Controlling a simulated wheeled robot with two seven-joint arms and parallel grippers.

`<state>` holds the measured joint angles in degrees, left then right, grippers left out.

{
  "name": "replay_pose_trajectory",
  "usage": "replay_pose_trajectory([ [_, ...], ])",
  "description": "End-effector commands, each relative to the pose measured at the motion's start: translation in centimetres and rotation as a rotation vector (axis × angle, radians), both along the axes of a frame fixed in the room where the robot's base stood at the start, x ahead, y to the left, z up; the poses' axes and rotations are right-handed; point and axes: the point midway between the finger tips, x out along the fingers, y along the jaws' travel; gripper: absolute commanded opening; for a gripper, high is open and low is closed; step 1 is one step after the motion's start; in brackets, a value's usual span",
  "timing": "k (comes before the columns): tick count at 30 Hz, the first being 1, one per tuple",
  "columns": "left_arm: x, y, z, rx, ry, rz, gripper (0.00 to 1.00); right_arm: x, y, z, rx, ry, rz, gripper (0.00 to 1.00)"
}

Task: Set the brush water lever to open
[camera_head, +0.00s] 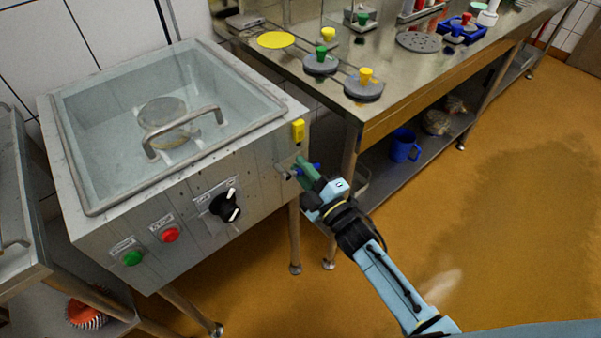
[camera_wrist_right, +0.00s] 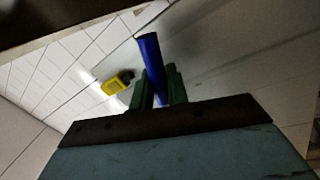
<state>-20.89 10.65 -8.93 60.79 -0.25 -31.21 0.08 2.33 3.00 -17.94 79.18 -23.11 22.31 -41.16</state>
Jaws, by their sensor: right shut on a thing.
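The brush water lever is a blue handle at the right front corner of the steel washing machine (camera_head: 150,230). In the head view only small blue bits of the lever (camera_head: 316,166) show around my fingers. In the right wrist view the lever (camera_wrist_right: 152,62) rises between the green fingers, its far end sticking out beyond them. My right gripper (camera_head: 304,172) is shut on the lever; it also shows in the right wrist view (camera_wrist_right: 157,88). The lever's pivot is mostly hidden. My left gripper is not in view.
A yellow block (camera_head: 298,131) sits on the machine just above my gripper. The panel has a black knob (camera_head: 226,206), a red button (camera_head: 170,235) and a green button (camera_head: 132,258). A steel table (camera_head: 395,70) with weights stands close behind. The floor at right is clear.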

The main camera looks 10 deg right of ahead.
Motion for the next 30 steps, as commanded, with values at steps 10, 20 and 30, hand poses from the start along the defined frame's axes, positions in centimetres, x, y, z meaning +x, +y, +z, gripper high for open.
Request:
replay_pose_trajectory([
  [10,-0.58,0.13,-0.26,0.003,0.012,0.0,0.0,0.13,-0.27,0.77,-0.145,-0.087,-0.001,0.0],
  [20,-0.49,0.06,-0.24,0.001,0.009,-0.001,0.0,0.16,-0.29,0.97,-0.177,-0.107,-0.001,0.0],
  [30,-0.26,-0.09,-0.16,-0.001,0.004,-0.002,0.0,0.15,-0.29,0.98,-0.175,-0.106,-0.001,0.22],
])
